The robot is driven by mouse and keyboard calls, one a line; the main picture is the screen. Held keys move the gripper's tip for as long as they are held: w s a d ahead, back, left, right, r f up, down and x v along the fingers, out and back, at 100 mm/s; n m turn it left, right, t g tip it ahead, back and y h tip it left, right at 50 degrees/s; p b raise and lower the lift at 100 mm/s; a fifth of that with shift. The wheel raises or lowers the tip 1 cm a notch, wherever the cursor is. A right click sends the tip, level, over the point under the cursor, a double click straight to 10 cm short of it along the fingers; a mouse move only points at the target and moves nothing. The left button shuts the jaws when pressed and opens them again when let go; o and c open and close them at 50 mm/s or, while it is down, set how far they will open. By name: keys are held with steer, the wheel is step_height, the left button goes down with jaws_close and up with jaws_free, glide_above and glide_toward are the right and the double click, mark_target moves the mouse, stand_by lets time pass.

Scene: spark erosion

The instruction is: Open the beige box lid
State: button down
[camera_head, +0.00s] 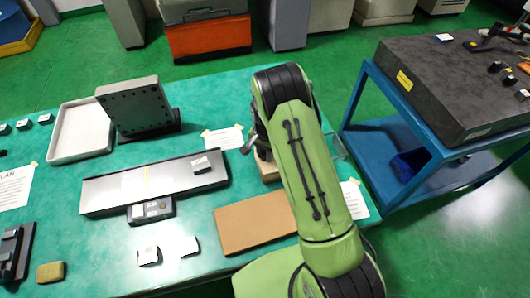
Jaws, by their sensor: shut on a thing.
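A beige box (267,170) stands on the green table, mostly hidden behind my arm; only its left part shows. My gripper (249,144) is at the upper left edge of this box, partly covered by my own green arm. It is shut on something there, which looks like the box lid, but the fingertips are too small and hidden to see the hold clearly. How far the lid is raised cannot be told.
A brown board (255,222) lies in front of the box. To the left are a long metal plate (150,183), a tilted grey block (135,105) and a white tray (80,132). A clear container (336,146) is right of my arm. A blue cart (400,125) stands further right.

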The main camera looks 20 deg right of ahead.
steer(key=d+b, duration=0.2)
steer(key=d, duration=1.1)
steer(key=shift+d+b, duration=0.2)
steer(key=shift+b, duration=0.1)
steer(key=c, duration=0.9)
jaws_free()
steer(key=shift+a, duration=0.1)
step_height(320, 180, up, 16)
steer(key=p, duration=0.1)
